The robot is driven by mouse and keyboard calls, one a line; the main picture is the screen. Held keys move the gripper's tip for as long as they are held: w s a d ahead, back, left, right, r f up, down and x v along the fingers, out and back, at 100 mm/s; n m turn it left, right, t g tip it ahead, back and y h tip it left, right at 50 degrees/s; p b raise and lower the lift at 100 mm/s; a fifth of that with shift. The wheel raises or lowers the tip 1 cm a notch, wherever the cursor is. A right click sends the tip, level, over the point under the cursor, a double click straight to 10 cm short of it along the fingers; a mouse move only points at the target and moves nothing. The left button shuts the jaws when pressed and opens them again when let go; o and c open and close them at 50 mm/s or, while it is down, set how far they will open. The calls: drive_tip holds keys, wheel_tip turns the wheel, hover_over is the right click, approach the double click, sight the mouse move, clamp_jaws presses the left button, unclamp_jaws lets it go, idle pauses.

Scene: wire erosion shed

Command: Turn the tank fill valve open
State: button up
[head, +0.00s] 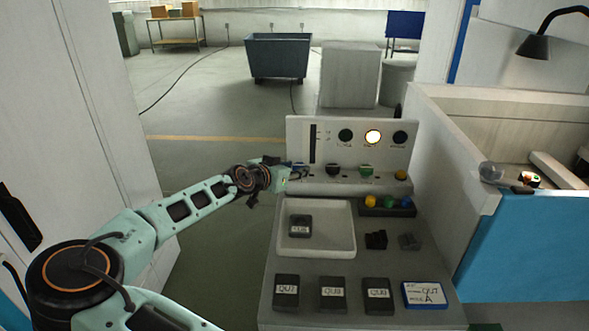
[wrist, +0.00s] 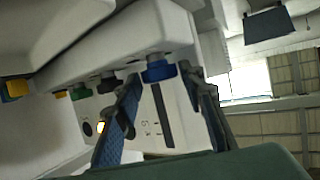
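The control panel (head: 350,140) has a row of coloured knobs along its lower edge. I cannot read which one is labelled tank fill valve. The blue knob (wrist: 160,68) is at the row's left end, partly hidden by my gripper in the head view. The black knob (head: 338,170), green knob (head: 366,170) and yellow knob (head: 400,174) sit to its right. My gripper (wrist: 158,78) is open, with its blue-padded fingers on either side of the blue knob; small gaps seem to show. In the head view my gripper (head: 288,172) reaches the panel's left end.
A pale tray (head: 284,240) holds a dark block (head: 300,226) below the panel. Several labelled dark blocks (head: 332,294) and a blue-framed card (head: 424,295) lie on the bench front. A lit amber lamp (head: 373,137) is on the panel. A walled machine (head: 520,250) stands right.

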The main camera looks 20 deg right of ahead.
drive_tip(key=c, duration=0.7)
